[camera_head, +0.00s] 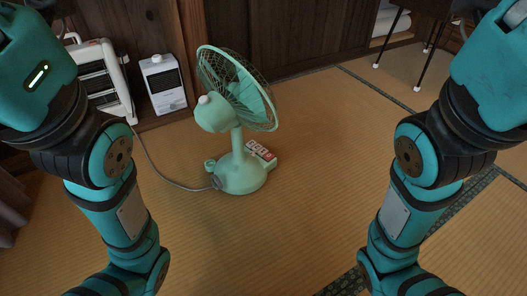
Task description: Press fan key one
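A mint-green fan (238,172) stands upright on the tatami floor near the middle of the view. Its wire-caged head (238,88) faces away to the upper right, with the rounded motor housing toward me. The key panel (261,154) sits on the far right side of the base, with a few small reddish and white keys; which one is key one is too small to tell. My teal arms come in from the left and right edges and run down out of the picture. Neither gripper shows, and no part of my arms touches the fan.
A white heater (103,80) and a small white box-shaped appliance (163,84) stand behind the fan at left. A grey cord (160,173) runs from the fan base toward them. Thin-legged furniture (403,40) stands at the back right. Tatami (320,150) right of the fan is clear.

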